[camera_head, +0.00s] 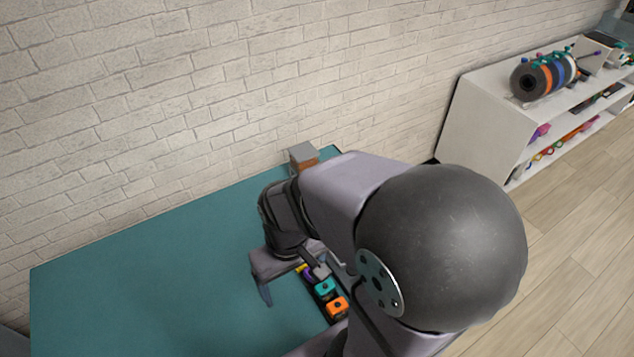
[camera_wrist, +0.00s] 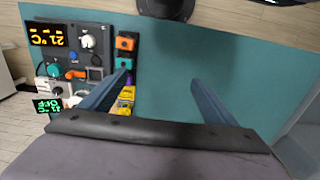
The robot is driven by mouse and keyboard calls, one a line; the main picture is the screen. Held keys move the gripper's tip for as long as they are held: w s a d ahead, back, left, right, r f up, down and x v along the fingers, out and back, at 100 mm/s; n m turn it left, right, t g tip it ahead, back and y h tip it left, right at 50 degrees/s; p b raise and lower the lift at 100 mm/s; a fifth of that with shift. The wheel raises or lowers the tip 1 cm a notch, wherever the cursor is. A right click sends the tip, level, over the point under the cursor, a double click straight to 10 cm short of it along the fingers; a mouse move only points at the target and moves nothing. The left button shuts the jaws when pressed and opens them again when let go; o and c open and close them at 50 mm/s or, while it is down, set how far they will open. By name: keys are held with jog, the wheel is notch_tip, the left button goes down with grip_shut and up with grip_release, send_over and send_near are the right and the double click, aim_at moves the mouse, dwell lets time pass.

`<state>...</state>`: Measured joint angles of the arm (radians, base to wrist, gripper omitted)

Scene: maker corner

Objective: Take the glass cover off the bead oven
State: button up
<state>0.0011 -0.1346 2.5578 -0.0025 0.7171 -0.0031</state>
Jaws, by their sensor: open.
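I cannot clearly make out a glass cover in either view. A small grey box with an orange-brown side (camera_head: 303,158) stands at the back edge of the table in the head view; whether it is the bead oven I cannot tell. My gripper (camera_wrist: 155,92) is open, with its two blue-grey fingers wide apart and nothing visible held between them. In the head view, my gripper (camera_head: 290,275) is over the table beside a dark tray of coloured pieces, partly hidden by my arm.
The dark tray holds an orange piece (camera_wrist: 126,43), a teal piece (camera_wrist: 123,63) and a yellow one (camera_wrist: 127,94). A blue-grey control panel (camera_wrist: 65,90) with lit displays and knobs is beside it. The teal tabletop (camera_head: 150,290) is clear at left. A white shelf (camera_head: 490,115) stands right.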

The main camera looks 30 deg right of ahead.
jog(key=w+d+f+m+t+h+b, duration=0.1)
jog(key=w+d+f+m+b, duration=0.2)
jog(key=w+d, duration=0.4)
jog(key=w+d+f+m+t+h+b, duration=0.1)
jog(key=w+d+f+m+b, duration=0.2)
jog(key=d, duration=0.7)
jog(key=w+d+f+m+t+h+b, duration=0.1)
jog(key=w+d+f+m+b, duration=0.2)
jog(key=w+d+f+b, duration=0.3)
jog(key=shift+w+d+f+b, duration=0.15)
jog(key=shift+w+d+f, duration=0.7)
jog(key=shift+w+f, duration=0.25)
jog(key=shift+w+d+f+b, duration=0.15)
jog(key=shift+w+d+f, duration=0.75)
jog(key=shift+w, duration=0.3)
jog(key=shift+w+p+x, duration=0.1)
jog(key=shift+p+x, duration=0.5)
jog(key=shift+x, duration=1.2)
jog(key=shift+w+p+x, duration=0.15)
jog(key=shift+p+x, duration=0.4)
jog(key=shift+x, duration=1.25)
jog(key=shift+a, duration=0.1)
jog(key=c, duration=1.2)
